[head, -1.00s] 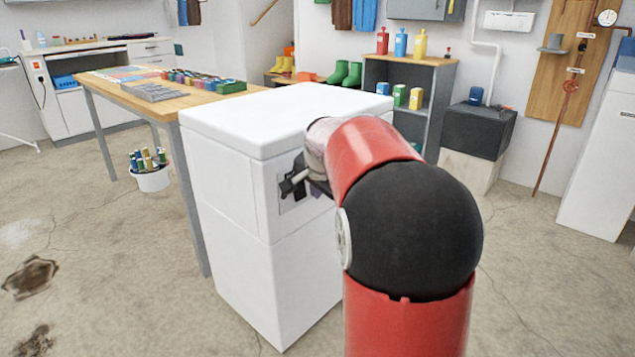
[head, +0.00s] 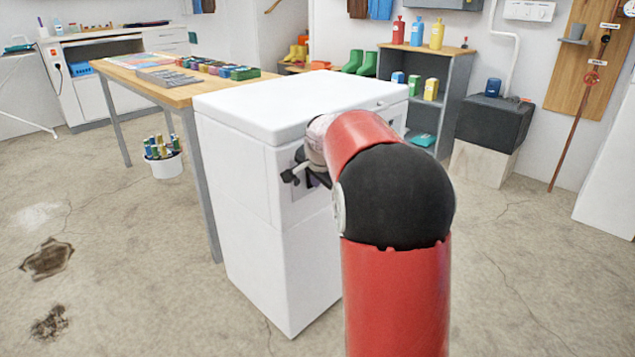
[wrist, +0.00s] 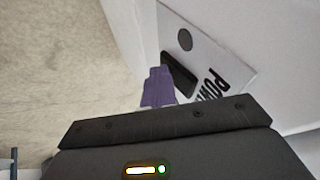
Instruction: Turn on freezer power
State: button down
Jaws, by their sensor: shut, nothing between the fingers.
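The white freezer (head: 240,220) stands in the middle of the head view, its lid closed. In the wrist view its front has a light panel (wrist: 228,62) with a dark, elongated switch (wrist: 179,74), a grey round spot (wrist: 185,40) and black lettering, partly hidden, that starts "POW". My gripper (wrist: 160,72) is shut and empty, its purple fingers together. Their tips lie just beside the switch in the picture; I cannot tell whether they touch it. In the head view my gripper (head: 300,174) is at the freezer's upper front, and my arm hides part of the panel.
A wooden-topped table (head: 185,95) with small coloured items stands close to the freezer's left. A white bucket (head: 165,166) is on the floor under it. A grey shelf (head: 458,75) with bottles is behind right. The floor at front left is open.

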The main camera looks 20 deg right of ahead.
jog(key=shift+w+f+t, duration=0.1)
jog(key=shift+w+t, duration=0.05)
jog(key=shift+t, duration=0.15)
jog(key=shift+r+p, duration=0.6)
jog(key=shift+r, duration=0.3)
